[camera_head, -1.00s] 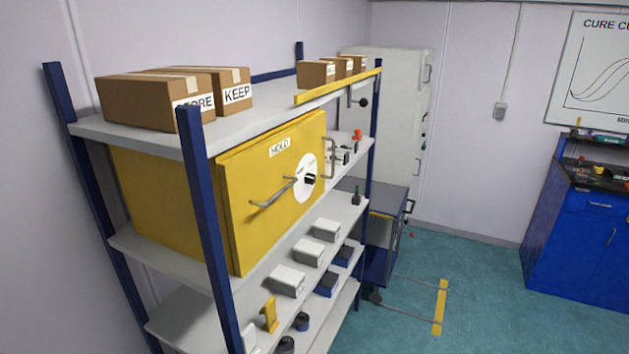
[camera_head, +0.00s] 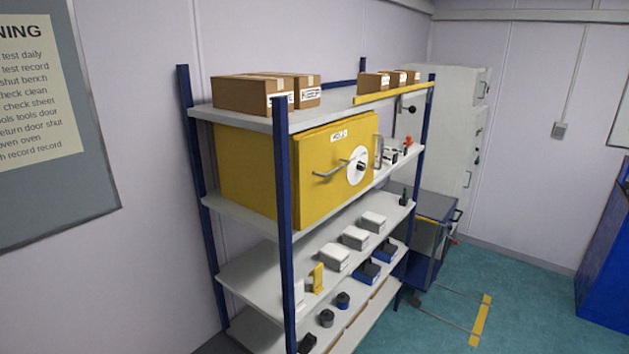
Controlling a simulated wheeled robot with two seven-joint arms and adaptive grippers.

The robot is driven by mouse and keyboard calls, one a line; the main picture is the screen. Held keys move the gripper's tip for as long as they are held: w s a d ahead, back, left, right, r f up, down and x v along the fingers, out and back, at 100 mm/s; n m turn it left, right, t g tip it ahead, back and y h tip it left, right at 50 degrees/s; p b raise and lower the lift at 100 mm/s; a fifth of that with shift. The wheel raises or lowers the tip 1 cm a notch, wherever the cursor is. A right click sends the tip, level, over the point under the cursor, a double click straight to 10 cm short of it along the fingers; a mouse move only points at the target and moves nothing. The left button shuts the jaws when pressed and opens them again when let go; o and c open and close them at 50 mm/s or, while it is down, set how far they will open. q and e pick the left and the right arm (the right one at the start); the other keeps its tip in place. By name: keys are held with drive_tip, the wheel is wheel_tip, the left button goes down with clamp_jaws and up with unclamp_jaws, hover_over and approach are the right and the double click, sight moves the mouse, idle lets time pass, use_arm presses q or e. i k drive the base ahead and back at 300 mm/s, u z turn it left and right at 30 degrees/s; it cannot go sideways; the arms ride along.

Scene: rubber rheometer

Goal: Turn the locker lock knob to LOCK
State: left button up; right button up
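The yellow locker (camera_head: 320,194) sits on a shelf of the blue-posted rack, with its door face turned to the right. The door looks shut. The black lock knob (camera_head: 361,167) is on a white round dial (camera_head: 353,176) at the right part of the door. The marks on the dial are too small to read, so I cannot tell the knob's setting. A grey bar handle (camera_head: 330,172) sticks out to the left of the dial. A label is above it. Neither of my grippers shows in the view.
The rack's blue front post (camera_head: 284,240) stands before the locker's left part. Cardboard boxes (camera_head: 245,96) lie on the top shelf; white and blue boxes lie below. A grey cabinet (camera_head: 455,130) stands behind. Teal floor (camera_head: 430,335) is open to the right.

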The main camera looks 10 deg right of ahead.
sight(360, 166)
drive_tip(key=u, duration=0.3)
drive_tip(key=k, duration=0.35)
drive_tip(key=z, duration=1.3)
drive_tip(key=i, duration=1.3)
drive_tip(key=u, duration=0.55)
drive_tip(key=i, duration=0.6)
drive_tip(key=u, duration=0.55)
